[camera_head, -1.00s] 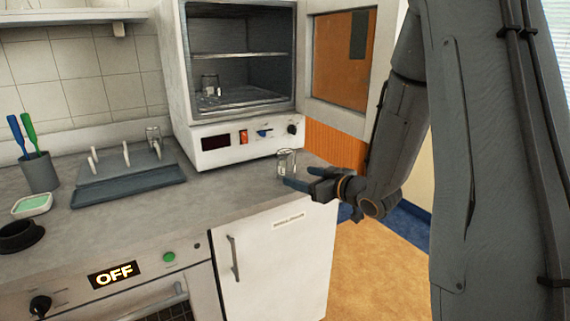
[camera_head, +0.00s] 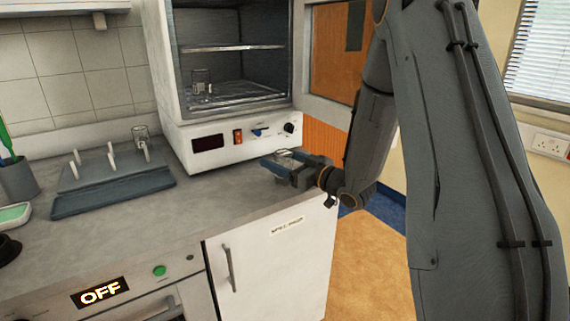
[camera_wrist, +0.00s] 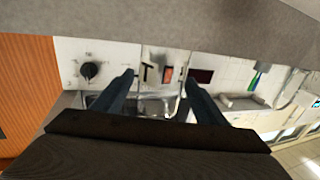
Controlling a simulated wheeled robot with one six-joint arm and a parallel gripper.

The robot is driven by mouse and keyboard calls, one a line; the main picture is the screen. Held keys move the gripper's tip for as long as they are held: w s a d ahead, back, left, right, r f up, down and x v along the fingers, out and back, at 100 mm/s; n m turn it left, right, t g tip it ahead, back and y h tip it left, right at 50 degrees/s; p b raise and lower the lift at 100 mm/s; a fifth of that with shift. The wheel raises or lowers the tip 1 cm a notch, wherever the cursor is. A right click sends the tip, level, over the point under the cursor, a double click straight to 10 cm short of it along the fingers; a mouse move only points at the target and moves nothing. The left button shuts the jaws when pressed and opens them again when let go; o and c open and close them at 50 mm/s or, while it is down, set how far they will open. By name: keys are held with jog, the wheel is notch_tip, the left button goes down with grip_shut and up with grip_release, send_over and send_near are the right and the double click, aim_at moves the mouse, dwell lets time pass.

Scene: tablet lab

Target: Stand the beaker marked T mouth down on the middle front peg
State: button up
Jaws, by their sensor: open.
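A clear glass beaker (camera_head: 284,153) stands near the counter's right end, mostly hidden in the head view by my gripper (camera_head: 279,164). In the wrist view a dark T shows on clear glass (camera_wrist: 160,88) between the two fingers of my gripper (camera_wrist: 158,82). The fingers are open, one on each side of the beaker; I cannot tell whether either touches it. The grey peg rack (camera_head: 115,192) is on the counter to the left. Its middle front peg (camera_head: 111,162) is bare. Another clear beaker (camera_head: 140,134) sits on the right back peg.
The open white oven (camera_head: 165,95) stands behind my gripper, with a glass beaker (camera_head: 200,80) inside. A pen cup (camera_head: 20,182) and a green-topped dish (camera_head: 14,215) are left of the rack. The counter (camera_head: 215,195) between rack and gripper is clear.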

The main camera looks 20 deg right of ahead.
jog(key=shift+x, duration=1.3)
jog(key=c, duration=1.2)
jog(key=shift+r, duration=0.1)
jog(key=shift+c, duration=0.2)
